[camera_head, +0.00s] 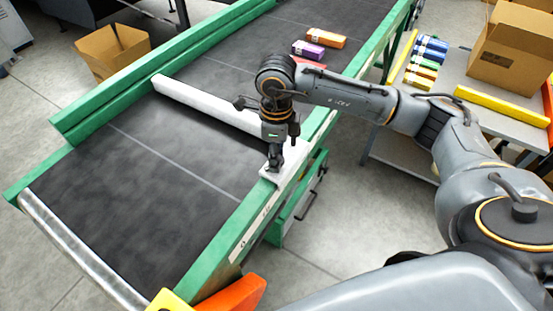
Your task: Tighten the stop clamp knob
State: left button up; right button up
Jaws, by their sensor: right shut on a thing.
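The stop bar (205,104) is a long pale bar lying across the dark conveyor belt. Its right end meets a pale clamp block (288,171) on the green side rail. The stop clamp knob is mostly hidden by my right gripper (272,171). The gripper points down over the clamp block and is shut on the knob, with the fingertips at the block's top. My left gripper is not in view.
Purple (308,50) and orange (326,37) cartons lie on the belt beyond the bar; a red one shows partly behind my right arm. A side table at right holds several colored cartons (426,62) and a cardboard box (512,48). Another open box (113,50) stands at left.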

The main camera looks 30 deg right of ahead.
jog(key=m+b, duration=0.1)
jog(key=m, duration=0.2)
jog(key=shift+m+b, duration=0.8)
jog(key=shift+m, duration=0.7)
jog(key=shift+r+m, duration=0.1)
jog(key=shift+m, duration=0.2)
jog(key=o, duration=1.2)
notch_tip(320, 180, up, 12)
jog(key=shift+f, duration=0.1)
